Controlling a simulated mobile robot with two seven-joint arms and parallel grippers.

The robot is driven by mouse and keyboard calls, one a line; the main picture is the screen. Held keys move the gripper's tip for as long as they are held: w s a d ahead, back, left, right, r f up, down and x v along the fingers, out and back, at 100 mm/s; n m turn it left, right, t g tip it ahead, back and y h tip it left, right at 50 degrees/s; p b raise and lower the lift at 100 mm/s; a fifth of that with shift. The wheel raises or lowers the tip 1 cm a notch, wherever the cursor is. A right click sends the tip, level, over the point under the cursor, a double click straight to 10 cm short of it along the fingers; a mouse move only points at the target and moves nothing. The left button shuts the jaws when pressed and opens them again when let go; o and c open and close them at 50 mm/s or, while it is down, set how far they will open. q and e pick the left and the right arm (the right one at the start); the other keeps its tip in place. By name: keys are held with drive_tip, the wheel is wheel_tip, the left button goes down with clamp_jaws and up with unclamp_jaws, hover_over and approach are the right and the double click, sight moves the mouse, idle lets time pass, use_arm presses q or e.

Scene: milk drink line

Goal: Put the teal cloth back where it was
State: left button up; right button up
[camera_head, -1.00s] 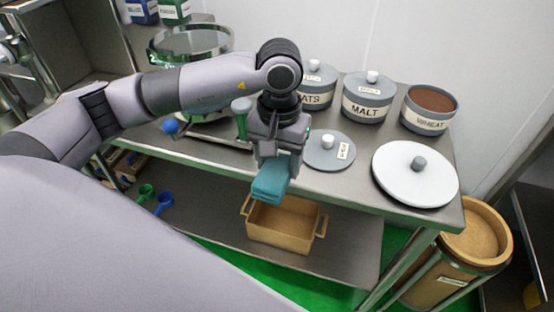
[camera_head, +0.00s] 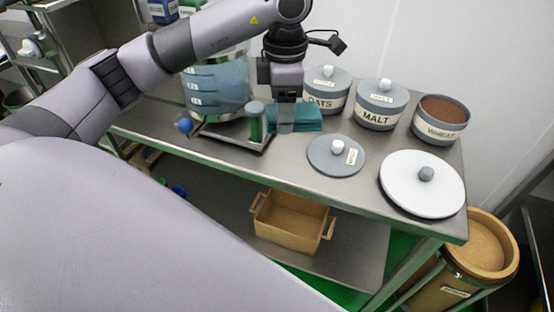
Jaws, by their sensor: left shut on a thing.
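The teal cloth (camera_head: 308,116) is a folded block at the back middle of the steel table (camera_head: 232,165), between the scale and the OATS canister. My left gripper (camera_head: 286,124) points down and is shut on the cloth near its left part, partly hiding it. The cloth is at or just above the table top; I cannot tell if it touches. My right gripper is not in view.
The scale (camera_head: 258,138) with a large clear vessel (camera_head: 215,90) stands left of the cloth. Canisters of OATS (camera_head: 325,90), MALT (camera_head: 376,105) and WHEAT (camera_head: 441,118) stand right. A grey lid (camera_head: 322,160) and a white lid (camera_head: 400,185) lie in front. A wooden box (camera_head: 290,222) sits below.

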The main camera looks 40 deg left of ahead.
use_arm(q)
drive_tip(key=r+n, duration=0.1)
drive_tip(key=n, duration=0.1)
drive_tip(key=a+r+n, duration=0.1)
drive_tip(key=n, duration=0.3)
drive_tip(key=shift+w+a+r+n+p, duration=0.25)
drive_tip(key=shift+r+n+p, duration=0.05)
drive_tip(key=shift+r, duration=0.1)
drive_tip(key=n, duration=0.2)
drive_tip(key=a+r+n, duration=0.1)
drive_tip(key=n, duration=0.1)
drive_tip(key=r+n, duration=0.1)
drive_tip(key=shift+w+a+n, duration=0.15)
drive_tip(key=shift+n, duration=0.25)
drive_tip(key=b, duration=0.2)
hover_over(274, 168)
wheel_tip(274, 168, down, 14)
drive_tip(key=shift+f, duration=0.25)
wheel_tip(274, 168, down, 5)
drive_tip(key=shift+f, duration=0.1)
drive_tip(key=shift+f, duration=0.2)
drive_tip(key=o, duration=1.1)
